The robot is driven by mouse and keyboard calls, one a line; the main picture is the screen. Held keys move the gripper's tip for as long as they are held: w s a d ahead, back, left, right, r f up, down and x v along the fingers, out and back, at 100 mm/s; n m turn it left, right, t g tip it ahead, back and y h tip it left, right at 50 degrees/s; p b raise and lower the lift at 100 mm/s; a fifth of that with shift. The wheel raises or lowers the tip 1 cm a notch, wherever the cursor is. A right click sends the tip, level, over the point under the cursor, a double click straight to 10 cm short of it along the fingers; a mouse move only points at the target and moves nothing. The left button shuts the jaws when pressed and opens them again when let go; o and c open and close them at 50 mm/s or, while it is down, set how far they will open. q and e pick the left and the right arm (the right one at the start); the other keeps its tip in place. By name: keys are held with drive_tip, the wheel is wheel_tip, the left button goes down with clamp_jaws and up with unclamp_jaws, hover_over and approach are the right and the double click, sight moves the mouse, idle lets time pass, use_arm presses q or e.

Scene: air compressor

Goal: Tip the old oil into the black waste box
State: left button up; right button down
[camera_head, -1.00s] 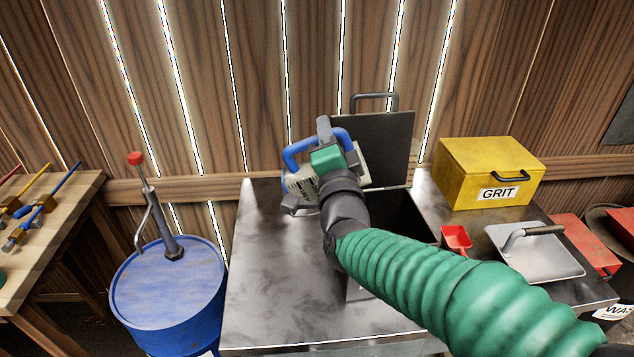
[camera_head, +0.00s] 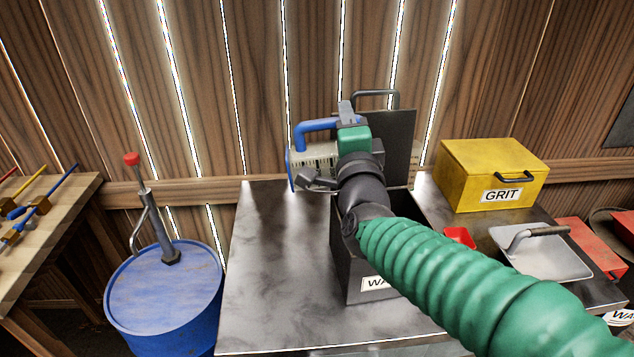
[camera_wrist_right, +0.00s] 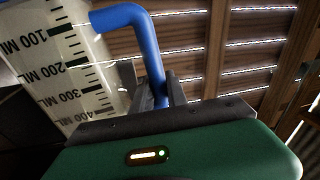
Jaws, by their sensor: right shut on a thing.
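My right gripper (camera_head: 347,112) is shut on the blue handle (camera_head: 314,126) of a measuring jug (camera_head: 312,160). The jug is translucent with a blue rim and lies tipped on its side, above the left part of the waste box. In the right wrist view the blue handle (camera_wrist_right: 148,50) runs between the fingers and the jug's ML scale (camera_wrist_right: 68,65) shows at the left. No oil is visible. The black waste box (camera_head: 350,265) stands on the metal table with its lid (camera_head: 400,135) open at the back. My arm hides much of its opening. The left gripper is out of view.
A blue drum (camera_head: 165,295) with a pump stands left of the metal table (camera_head: 270,280). The table's left part is clear.

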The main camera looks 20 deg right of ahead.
drive_tip(key=shift+s+d+r+m+b, duration=0.15)
drive_tip(key=shift+s+d+m+b, duration=0.05)
drive_tip(key=shift+d+m+b, duration=0.7)
drive_tip(key=shift+s+d+r+h, duration=0.1)
drive_tip(key=shift+d+r+h, duration=0.05)
drive_tip(key=shift+h, duration=0.15)
drive_tip(key=shift+d+r+m, duration=0.15)
drive_tip(key=shift+r+m, duration=0.05)
drive_tip(key=shift+m, duration=0.1)
drive_tip(key=shift+b, duration=0.3)
